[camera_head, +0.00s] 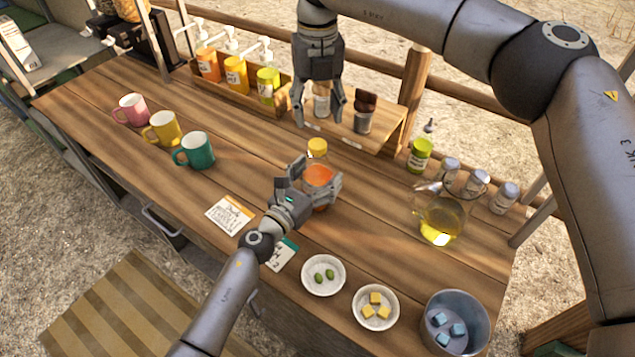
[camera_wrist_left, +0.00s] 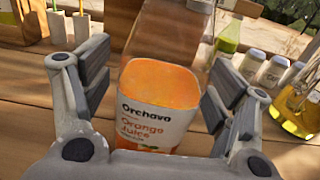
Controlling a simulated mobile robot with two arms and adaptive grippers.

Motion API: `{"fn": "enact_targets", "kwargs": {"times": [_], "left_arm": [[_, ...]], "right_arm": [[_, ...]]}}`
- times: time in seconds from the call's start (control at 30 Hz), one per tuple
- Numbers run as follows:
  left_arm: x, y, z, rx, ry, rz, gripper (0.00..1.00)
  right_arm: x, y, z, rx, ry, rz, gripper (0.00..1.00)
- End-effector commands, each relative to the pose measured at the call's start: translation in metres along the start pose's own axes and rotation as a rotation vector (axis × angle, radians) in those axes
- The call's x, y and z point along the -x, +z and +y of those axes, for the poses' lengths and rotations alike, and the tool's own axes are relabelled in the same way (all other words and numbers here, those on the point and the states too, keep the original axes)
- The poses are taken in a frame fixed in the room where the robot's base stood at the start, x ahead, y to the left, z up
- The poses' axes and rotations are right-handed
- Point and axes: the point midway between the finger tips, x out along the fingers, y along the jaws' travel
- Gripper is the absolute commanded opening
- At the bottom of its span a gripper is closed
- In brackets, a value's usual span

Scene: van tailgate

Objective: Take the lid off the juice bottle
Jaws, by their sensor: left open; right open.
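The juice bottle (camera_head: 318,177) stands upright on the wooden counter, with orange juice inside and a yellow lid (camera_head: 317,147) on top. My left gripper (camera_head: 313,193) is low at the bottle, its open fingers on either side of it. In the left wrist view the bottle (camera_wrist_left: 158,105) with its orange juice label is between the spread fingers, with gaps visible beside it; the lid is out of that view. My right gripper (camera_head: 319,112) points down, open and empty, above and behind the lid, apart from it.
A small wooden shelf (camera_head: 385,128) with jars stands behind the bottle. A glass pitcher (camera_head: 440,218) of yellow liquid stands to the right. Bowls (camera_head: 323,275) and a metal bucket (camera_head: 455,320) are in front. Mugs (camera_head: 194,150) stand left; bare counter (camera_head: 250,175) lies between.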

Motion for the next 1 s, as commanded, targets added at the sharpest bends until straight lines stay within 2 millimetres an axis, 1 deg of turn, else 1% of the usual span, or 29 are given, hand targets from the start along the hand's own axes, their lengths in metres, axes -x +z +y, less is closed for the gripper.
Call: {"fn": "enact_targets", "kwargs": {"times": [0.13,0.7,0.77,0.87,1.0], "left_arm": [[0.0001,0.0002,0.0,0.0,0.0,0.0,0.8],[0.0004,0.0001,0.0001,0.0,0.0,0.0,0.07],[0.0004,0.0001,0.0001,0.0,0.0,0.0,0.0],[0.0004,0.0,0.0001,0.0,0.0,0.0,0.0],[0.0004,0.0,0.0002,0.0,0.0,0.0,0.0]], "right_arm": [[-0.0001,0.0,0.0001,0.0,0.0,0.0,0.52],[-0.0001,0.0,0.0001,0.0,0.0,0.0,0.52],[-0.0001,0.0,0.0001,-0.005,0.0,0.0,0.52],[-0.0001,0.0,0.0001,-0.043,0.0,0.0,0.52],[-0.0003,0.0,0.0001,-0.186,0.0,0.0,0.52]]}}
